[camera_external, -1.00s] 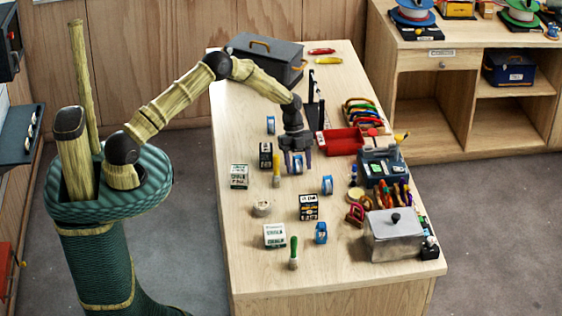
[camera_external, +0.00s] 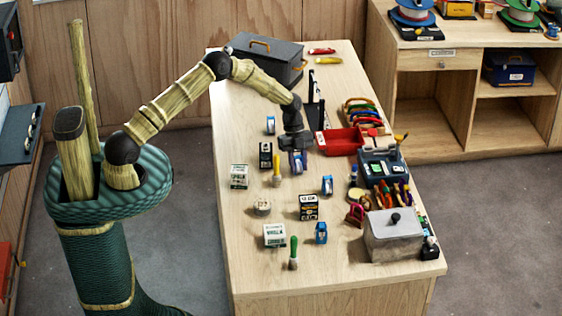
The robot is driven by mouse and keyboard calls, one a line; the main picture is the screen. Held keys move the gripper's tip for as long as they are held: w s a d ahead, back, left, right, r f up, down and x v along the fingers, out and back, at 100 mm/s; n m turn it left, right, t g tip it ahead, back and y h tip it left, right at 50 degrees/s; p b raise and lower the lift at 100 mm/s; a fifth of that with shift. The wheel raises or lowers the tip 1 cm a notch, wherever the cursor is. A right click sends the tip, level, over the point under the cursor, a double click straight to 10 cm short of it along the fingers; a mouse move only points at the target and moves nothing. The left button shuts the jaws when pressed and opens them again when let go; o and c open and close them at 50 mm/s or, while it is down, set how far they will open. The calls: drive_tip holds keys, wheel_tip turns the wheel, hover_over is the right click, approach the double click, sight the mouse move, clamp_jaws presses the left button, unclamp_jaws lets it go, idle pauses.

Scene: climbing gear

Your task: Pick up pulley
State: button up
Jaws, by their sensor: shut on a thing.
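My gripper (camera_external: 297,165) points down over the middle of the table, at the end of my outstretched arm. It is shut on a blue pulley (camera_external: 299,163), which is partly hidden by the fingers. I cannot tell whether this pulley touches the tabletop.
A yellow-handled brush (camera_external: 276,170) stands close left of my gripper, with a dark box (camera_external: 265,155) beyond it. A red tray (camera_external: 340,141) lies close right. A black upright stand (camera_external: 315,103) is behind. Chalk boxes (camera_external: 239,176) stand left and front. Bare wood shows at front left.

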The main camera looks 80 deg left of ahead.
sight(298, 158)
drive_tip(key=shift+r, duration=0.1)
wheel_tip(298, 158, up, 10)
drive_tip(key=b, duration=0.3)
drive_tip(key=shift+d, duration=0.1)
idle(0.5)
drive_tip(key=s+d+r+m+p, duration=0.2)
drive_tip(key=s+d+r+p, duration=0.1)
drive_tip(key=s+d, duration=1.1)
drive_tip(key=d+p, duration=0.1)
drive_tip(key=d, duration=0.3)
drive_tip(key=shift+g, duration=0.4)
drive_tip(key=shift+s, duration=0.1)
